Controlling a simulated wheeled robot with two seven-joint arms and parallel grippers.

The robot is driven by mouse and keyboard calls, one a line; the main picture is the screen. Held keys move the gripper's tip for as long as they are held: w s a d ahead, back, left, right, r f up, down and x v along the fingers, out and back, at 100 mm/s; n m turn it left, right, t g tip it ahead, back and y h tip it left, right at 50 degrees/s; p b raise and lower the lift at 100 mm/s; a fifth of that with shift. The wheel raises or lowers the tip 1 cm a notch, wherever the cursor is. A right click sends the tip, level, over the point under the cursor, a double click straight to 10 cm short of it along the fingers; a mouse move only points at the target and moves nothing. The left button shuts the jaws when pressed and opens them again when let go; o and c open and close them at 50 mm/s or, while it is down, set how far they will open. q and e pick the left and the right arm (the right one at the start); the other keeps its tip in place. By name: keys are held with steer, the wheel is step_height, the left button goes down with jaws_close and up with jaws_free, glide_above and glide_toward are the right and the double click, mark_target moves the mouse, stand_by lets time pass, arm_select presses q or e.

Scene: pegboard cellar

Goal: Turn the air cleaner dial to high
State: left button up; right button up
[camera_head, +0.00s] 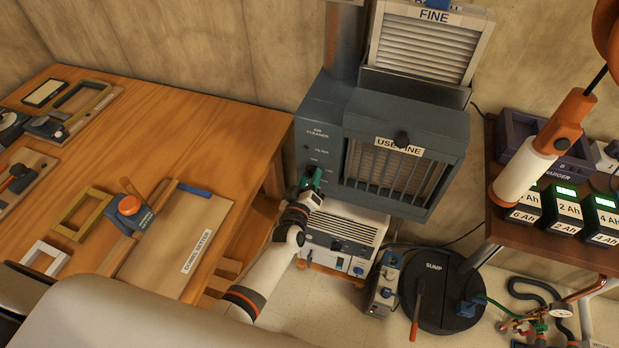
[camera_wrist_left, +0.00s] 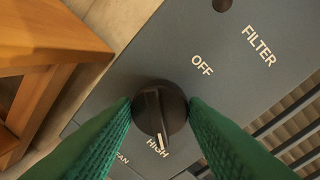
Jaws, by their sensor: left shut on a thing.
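The air cleaner (camera_head: 323,125) is a dark grey-blue box at the centre of the head view. Its round black dial (camera_wrist_left: 158,108) shows in the left wrist view, with OFF above it and HIGH below. The pale pointer mark on the dial points down at the word HIGH. My left gripper (camera_head: 313,179) reaches the lower front of the air cleaner. Its green fingers are shut on the dial, one on each side. In the head view the gripper hides the dial.
A wooden bench (camera_head: 215,135) with tools and frames stands at the left. Below the air cleaner is a white unit (camera_head: 340,238) with a small grey box (camera_head: 383,283) beside it. A black sump lid (camera_head: 440,300) lies on the floor. A battery shelf (camera_head: 550,237) stands right.

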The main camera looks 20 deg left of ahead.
arm_select(q)
steer(key=shift+m, duration=1.4)
steer(key=o, duration=1)
steer(key=s, duration=1.2)
steer(key=shift+d+r, duration=0.3)
steer(key=shift+r, duration=0.05)
